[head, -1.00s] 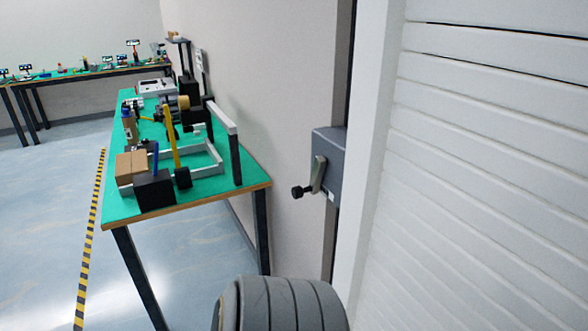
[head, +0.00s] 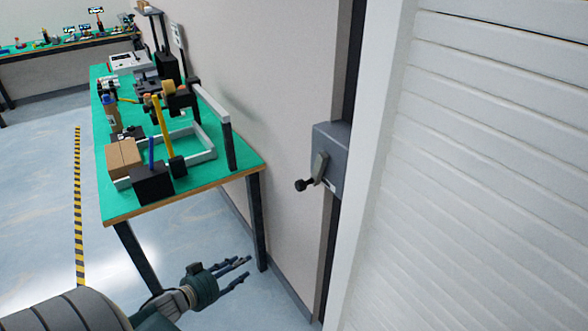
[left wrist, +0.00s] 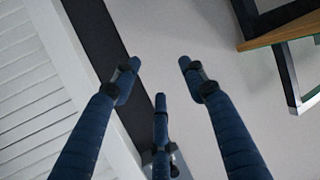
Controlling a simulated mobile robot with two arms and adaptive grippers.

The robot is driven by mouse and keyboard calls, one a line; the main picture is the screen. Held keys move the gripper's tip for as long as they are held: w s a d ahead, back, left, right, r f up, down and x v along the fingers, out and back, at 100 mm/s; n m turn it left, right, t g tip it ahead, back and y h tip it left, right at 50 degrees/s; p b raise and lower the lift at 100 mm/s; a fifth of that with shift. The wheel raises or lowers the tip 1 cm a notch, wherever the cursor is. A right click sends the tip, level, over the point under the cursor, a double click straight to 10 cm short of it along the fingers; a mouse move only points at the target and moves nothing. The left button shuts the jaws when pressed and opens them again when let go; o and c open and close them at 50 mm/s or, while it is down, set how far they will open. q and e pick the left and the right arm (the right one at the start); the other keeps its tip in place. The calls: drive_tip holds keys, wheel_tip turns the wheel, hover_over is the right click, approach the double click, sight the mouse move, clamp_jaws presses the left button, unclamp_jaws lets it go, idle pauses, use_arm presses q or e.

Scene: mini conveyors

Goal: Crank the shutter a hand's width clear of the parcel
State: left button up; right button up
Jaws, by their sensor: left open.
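The white slatted shutter (head: 490,150) fills the right side of the head view; its bottom edge is not visible. A grey crank box (head: 334,150) sits beside its frame, with a short crank (head: 317,168) hanging down and a black knob (head: 303,185) pointing left. My left gripper (head: 240,272) is open and empty, below and left of the knob, apart from it. In the left wrist view the open fingers (left wrist: 158,88) spread before the wall; the crank box (left wrist: 168,163) shows at the bottom, partly hidden by a finger. No parcel shows by the shutter. My right gripper is not in view.
A green-topped table (head: 225,168) stands left of the crank along the wall, with brown boxes (head: 123,157) and a black block (head: 152,184) on it. Its near leg (head: 256,222) is close to my gripper. The floor in front is open.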

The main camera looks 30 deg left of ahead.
use_arm(q)
drive_tip(key=w+d+r+m+t+h+p, duration=0.1)
drive_tip(key=w+d+r+h, duration=0.15)
drive_tip(key=r, duration=0.65)
drive_tip(key=w+d+r+m+t+h+p, duration=0.1)
drive_tip(key=w+r, duration=0.2)
drive_tip(key=r, duration=0.6)
drive_tip(key=m+h+p, duration=0.1)
drive_tip(key=h, duration=0.3)
approach(297, 187)
drive_tip(key=shift+t, duration=0.3)
drive_tip(key=p+x, duration=0.2)
drive_tip(key=x, duration=0.7)
drive_tip(key=shift+w+d+f, duration=0.1)
drive_tip(key=shift+w+d, duration=0.1)
drive_tip(key=shift+w+d+f, duration=0.15)
drive_tip(key=shift+w+d, duration=0.1)
drive_tip(key=shift+w, duration=0.3)
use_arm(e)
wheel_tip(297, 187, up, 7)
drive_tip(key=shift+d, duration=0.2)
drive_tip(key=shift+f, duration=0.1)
use_arm(q)
drive_tip(key=c, duration=1)
clamp_jaws()
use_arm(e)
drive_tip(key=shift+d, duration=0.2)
